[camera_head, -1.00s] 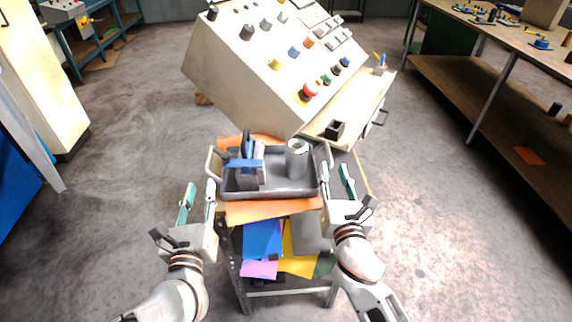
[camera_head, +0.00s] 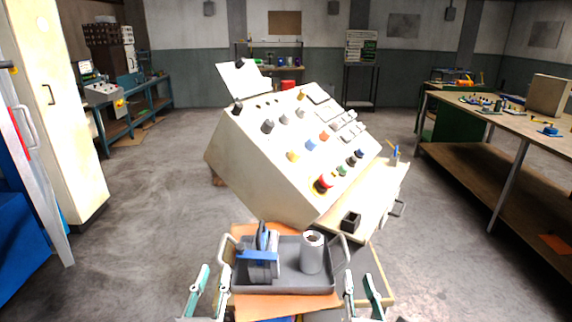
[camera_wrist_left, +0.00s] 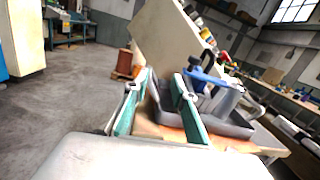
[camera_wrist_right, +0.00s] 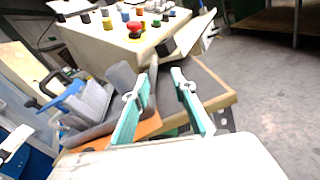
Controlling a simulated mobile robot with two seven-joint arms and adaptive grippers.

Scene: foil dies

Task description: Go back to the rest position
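My left gripper (camera_head: 208,292) is at the bottom of the head view, just left of the grey tray (camera_head: 283,288). My right gripper (camera_head: 361,295) is just right of the tray. Its fingers are also apart and empty in the right wrist view (camera_wrist_right: 162,105). The tray stands on a small cart and holds a blue and grey tool (camera_head: 260,258) and a grey cylinder (camera_head: 312,254). The tray's raised handles stand close to both grippers, with no grip on them.
A slanted control console (camera_head: 270,165) with coloured knobs stands right behind the cart. A long workbench (camera_head: 500,125) is at the right, a pale cabinet (camera_head: 60,120) at the left. Open concrete floor (camera_head: 150,220) lies on both sides of the cart.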

